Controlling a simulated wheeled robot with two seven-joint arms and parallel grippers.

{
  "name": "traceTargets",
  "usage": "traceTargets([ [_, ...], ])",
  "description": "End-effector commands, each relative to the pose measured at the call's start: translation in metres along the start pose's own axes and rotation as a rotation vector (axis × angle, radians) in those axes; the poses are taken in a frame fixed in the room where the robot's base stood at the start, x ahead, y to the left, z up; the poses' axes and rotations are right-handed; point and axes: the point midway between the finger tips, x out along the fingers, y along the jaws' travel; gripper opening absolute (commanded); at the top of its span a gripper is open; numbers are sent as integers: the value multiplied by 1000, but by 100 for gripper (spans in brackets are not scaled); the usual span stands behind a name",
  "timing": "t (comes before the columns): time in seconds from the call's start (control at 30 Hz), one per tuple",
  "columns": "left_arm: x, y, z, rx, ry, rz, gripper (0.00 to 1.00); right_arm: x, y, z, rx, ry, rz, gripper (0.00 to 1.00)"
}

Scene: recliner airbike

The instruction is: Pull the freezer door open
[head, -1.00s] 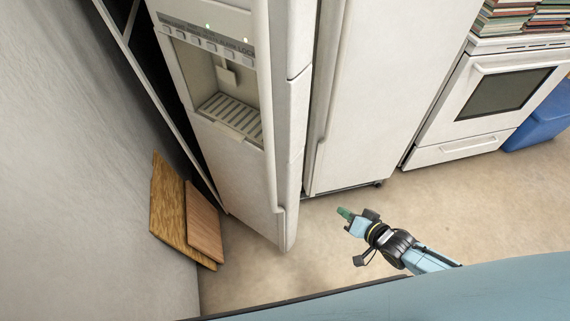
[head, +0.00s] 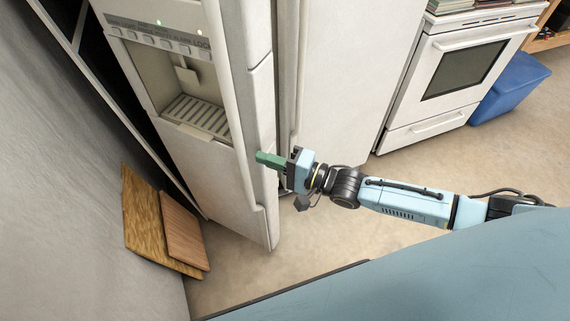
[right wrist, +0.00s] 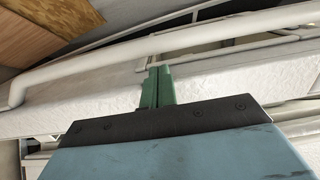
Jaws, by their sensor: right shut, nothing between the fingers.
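The freezer door (head: 190,150) is the white left door with the water and ice dispenser (head: 185,90). It stands ajar, swung out from the fridge body, with a dark gap on its left. Its long white handle (head: 228,100) runs down the door near its right edge; the handle also crosses the right wrist view (right wrist: 130,55). My right gripper (head: 260,158) has green fingers pressed together and empty. Its tips are at the door's right edge, close to the handle; I cannot tell whether they touch. The fingers (right wrist: 157,85) point at the door edge in the right wrist view. My left gripper is not in view.
The white fridge door (head: 350,80) is to the right. A white oven (head: 455,75) and a blue bin (head: 510,88) stand farther right. Wooden boards (head: 160,225) lean at the grey wall on the left. The floor in front is clear.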

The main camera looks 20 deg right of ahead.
Motion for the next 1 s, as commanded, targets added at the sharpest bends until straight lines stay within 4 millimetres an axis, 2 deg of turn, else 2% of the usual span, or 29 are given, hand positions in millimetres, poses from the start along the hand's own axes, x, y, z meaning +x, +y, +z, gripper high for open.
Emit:
traceTargets([
  [0.1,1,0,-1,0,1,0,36,14,0,0,-1,0,-1,0],
  [0.2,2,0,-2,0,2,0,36,19,1,0,-2,0,1,0],
  [0.67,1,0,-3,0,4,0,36,22,1,1,-1,2,1,0],
  [0.83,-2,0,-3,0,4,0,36,28,0,10,2,16,0,0],
  [1.0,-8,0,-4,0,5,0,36,40,-1,31,8,50,-2,0],
])
